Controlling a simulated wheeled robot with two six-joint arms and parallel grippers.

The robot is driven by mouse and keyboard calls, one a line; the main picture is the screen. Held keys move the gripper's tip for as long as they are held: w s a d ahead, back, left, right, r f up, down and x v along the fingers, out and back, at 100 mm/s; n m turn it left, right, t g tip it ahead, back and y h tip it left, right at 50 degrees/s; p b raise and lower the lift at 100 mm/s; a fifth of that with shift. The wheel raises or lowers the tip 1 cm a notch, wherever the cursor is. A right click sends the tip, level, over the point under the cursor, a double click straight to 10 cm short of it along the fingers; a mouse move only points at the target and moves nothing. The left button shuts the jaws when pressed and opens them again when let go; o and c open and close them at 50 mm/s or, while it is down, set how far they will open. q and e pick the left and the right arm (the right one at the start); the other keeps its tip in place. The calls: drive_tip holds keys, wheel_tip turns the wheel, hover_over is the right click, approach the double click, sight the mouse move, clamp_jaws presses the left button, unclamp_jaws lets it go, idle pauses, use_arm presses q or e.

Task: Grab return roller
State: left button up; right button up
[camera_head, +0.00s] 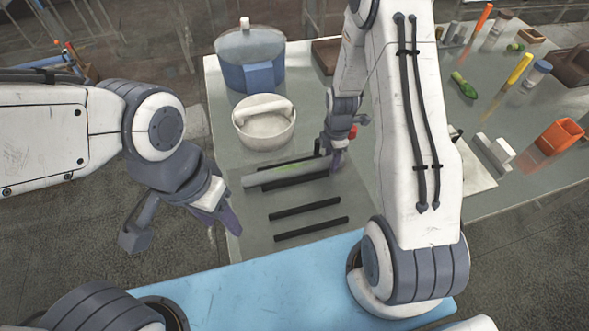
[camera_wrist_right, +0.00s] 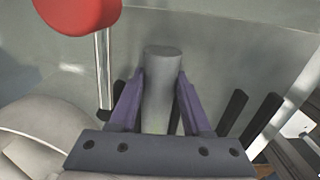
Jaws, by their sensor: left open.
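The return roller, a long grey cylinder (camera_head: 290,173), lies beside a black bar on the grey worktop in the head view. My right gripper (camera_head: 338,160) is down at the roller's right end. In the right wrist view the roller (camera_wrist_right: 160,95) lies between the two purple fingers of the right gripper (camera_wrist_right: 161,85), which appear to touch it on both sides. One end of the roller shows past the fingertips. My left gripper (camera_head: 220,212) is open and empty, left of the worktop and apart from the roller.
More black bars (camera_head: 305,208) lie in front of the roller. A white pot (camera_head: 264,122) and a blue container (camera_head: 250,75) stand behind it. A red knob (camera_wrist_right: 80,12) on a metal post is close to the right gripper. An orange holder (camera_head: 560,137) stands far right.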

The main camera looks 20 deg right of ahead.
clamp_jaws()
drive_tip(key=shift+r, duration=0.15)
